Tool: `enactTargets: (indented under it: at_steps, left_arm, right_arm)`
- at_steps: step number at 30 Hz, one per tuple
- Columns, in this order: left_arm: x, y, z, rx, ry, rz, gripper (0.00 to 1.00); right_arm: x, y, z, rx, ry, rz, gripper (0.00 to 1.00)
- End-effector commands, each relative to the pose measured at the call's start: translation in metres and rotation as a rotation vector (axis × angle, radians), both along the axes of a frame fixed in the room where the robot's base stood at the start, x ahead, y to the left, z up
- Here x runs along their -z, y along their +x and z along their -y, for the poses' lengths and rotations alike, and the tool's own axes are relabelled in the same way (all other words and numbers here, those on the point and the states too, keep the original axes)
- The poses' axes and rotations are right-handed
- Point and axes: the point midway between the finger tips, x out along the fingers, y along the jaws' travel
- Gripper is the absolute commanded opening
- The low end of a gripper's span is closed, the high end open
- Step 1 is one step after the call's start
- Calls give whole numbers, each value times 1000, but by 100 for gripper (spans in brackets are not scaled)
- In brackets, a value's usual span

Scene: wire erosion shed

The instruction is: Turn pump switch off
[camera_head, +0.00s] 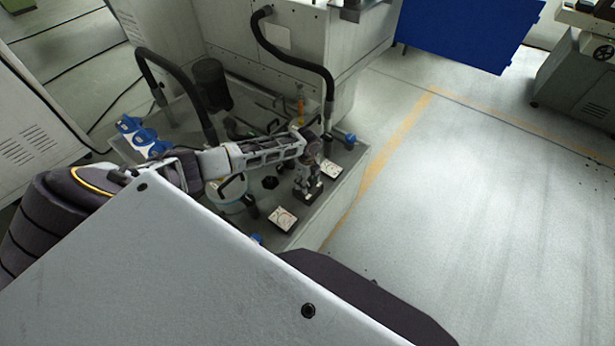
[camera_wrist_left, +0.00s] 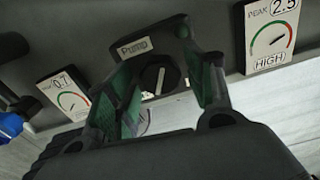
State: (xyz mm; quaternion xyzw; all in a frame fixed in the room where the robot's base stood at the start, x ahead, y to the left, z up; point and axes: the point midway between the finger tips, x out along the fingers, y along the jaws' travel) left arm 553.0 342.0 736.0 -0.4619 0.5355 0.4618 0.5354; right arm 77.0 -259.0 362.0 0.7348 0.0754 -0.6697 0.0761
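The pump switch (camera_wrist_left: 158,79) is a round black knob with a pale line, under a "Pump" label (camera_wrist_left: 134,48) on a dark panel in the left wrist view. The line runs nearly upright in that picture. My left gripper (camera_wrist_left: 160,62) is open, with one finger on each side of the knob. I cannot tell whether either finger touches it. In the head view my left gripper (camera_head: 308,188) reaches down to the top of the grey tank unit (camera_head: 325,205) and hides the switch. My right gripper is not in view.
A gauge marked 0.7 (camera_wrist_left: 66,97) is left of the switch, and a PEAK 2.5 HIGH gauge (camera_wrist_left: 271,36) is right of it. Black hoses (camera_head: 290,58), a white bucket (camera_head: 232,195) and blue-capped parts (camera_head: 140,135) crowd the unit. The floor at right (camera_head: 460,190) is clear.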

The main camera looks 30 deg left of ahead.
Motion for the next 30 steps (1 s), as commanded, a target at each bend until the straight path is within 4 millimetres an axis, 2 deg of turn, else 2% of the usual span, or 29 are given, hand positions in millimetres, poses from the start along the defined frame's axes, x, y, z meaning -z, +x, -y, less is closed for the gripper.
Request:
enactTargets:
  at_steps: [7, 10, 17, 23, 30]
  left_arm:
    - [0, 0, 0, -1, 0, 0, 60]
    - [0, 0, 0, -1, 0, 0, 60]
    - [-8, 1, 0, 0, -1, 2, 60]
    - [-27, 1, -1, -2, 1, 2, 60]
    - [-62, 1, 0, 0, 0, 3, 60]
  right_arm:
    - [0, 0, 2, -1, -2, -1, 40]
    - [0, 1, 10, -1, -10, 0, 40]
    - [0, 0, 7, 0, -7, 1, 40]
    - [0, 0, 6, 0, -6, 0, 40]
    - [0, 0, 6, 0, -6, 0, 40]
